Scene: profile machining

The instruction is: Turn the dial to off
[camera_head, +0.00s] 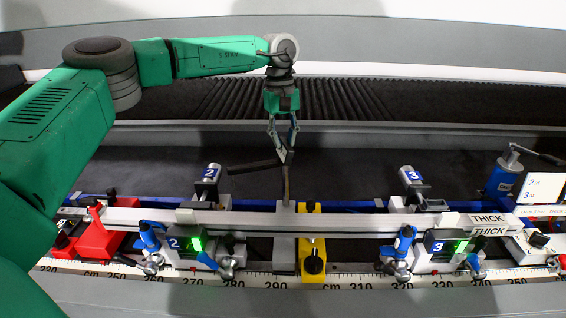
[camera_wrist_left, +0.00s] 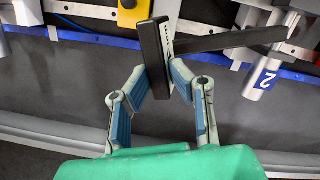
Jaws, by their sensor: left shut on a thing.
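My left gripper (camera_head: 284,152) reaches down over the rail near the picture's middle in the head view. In the left wrist view the same gripper (camera_wrist_left: 159,78) has its fingers on either side of a black upright bar (camera_wrist_left: 152,62), shut on it. This bar looks like the dial's handle. A pale plate with small marks (camera_wrist_left: 169,40) shows beside it; I cannot read the marks. A long dark lever (camera_wrist_left: 232,40) sticks out to the right of the plate, and it also shows left of the gripper in the head view (camera_head: 248,167). My right gripper is not in view.
A long pale profile (camera_head: 345,222) lies across the clamp units, with "THICK" labels at its right end. Clamp unit 2 (camera_head: 180,243) and unit 3 (camera_head: 436,250) have green displays. A yellow block (camera_head: 312,240) stands between them. Cylinders marked 2 (camera_head: 210,173) and 3 (camera_head: 410,175) stand behind.

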